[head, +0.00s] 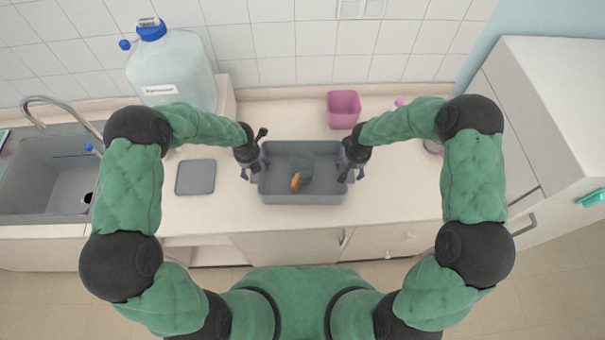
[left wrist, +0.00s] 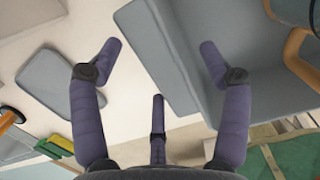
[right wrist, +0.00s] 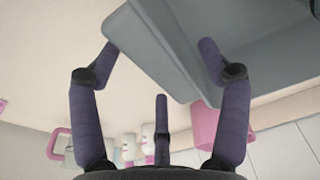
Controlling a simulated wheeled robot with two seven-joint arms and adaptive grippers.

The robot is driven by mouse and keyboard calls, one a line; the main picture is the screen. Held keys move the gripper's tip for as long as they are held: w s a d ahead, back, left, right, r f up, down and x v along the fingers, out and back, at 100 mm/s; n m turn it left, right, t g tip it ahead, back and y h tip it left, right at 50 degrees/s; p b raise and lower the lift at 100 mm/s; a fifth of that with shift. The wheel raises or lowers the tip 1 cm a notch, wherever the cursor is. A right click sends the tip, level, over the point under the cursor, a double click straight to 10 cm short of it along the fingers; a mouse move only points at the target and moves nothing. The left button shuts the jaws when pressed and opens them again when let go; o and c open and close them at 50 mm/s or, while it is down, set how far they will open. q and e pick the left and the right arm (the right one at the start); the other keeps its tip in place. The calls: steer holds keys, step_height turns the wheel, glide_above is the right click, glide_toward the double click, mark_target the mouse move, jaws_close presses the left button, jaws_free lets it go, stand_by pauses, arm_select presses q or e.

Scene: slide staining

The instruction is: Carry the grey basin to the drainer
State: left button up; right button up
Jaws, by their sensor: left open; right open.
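The grey basin (head: 318,198) stands on the counter in the middle of the head view. In it lie a dark teal item (head: 304,168) and an orange-brown piece (head: 295,183). My left gripper (head: 250,174) is open at the basin's left end; in the left wrist view the basin rim (left wrist: 165,60) runs between its spread fingers. My right gripper (head: 350,174) is open at the right end; the basin rim (right wrist: 160,45) also passes between its fingers in the right wrist view. I cannot tell whether any finger touches. I cannot clearly identify a drainer.
A flat grey square plate (head: 195,177) lies left of the basin, with a grey sink (head: 45,175) and tap further left. A large water canister (head: 172,75) stands at the back left, a pink container (head: 343,108) behind the basin. Counter to the right is mostly clear.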

arm_select(q)
steer(key=shift+w+f, duration=0.1)
steer(key=shift+f, duration=0.35)
arm_select(e)
steer(key=shift+w+f, duration=0.1)
steer(key=shift+f, duration=0.35)
arm_select(q)
jaws_close()
arm_select(e)
jaws_close()
arm_select(q)
steer(key=shift+r, duration=0.1)
arm_select(e)
steer(key=shift+r, duration=0.1)
arm_select(q)
steer(key=shift+r, duration=0.15)
arm_select(e)
steer(key=shift+r, duration=0.15)
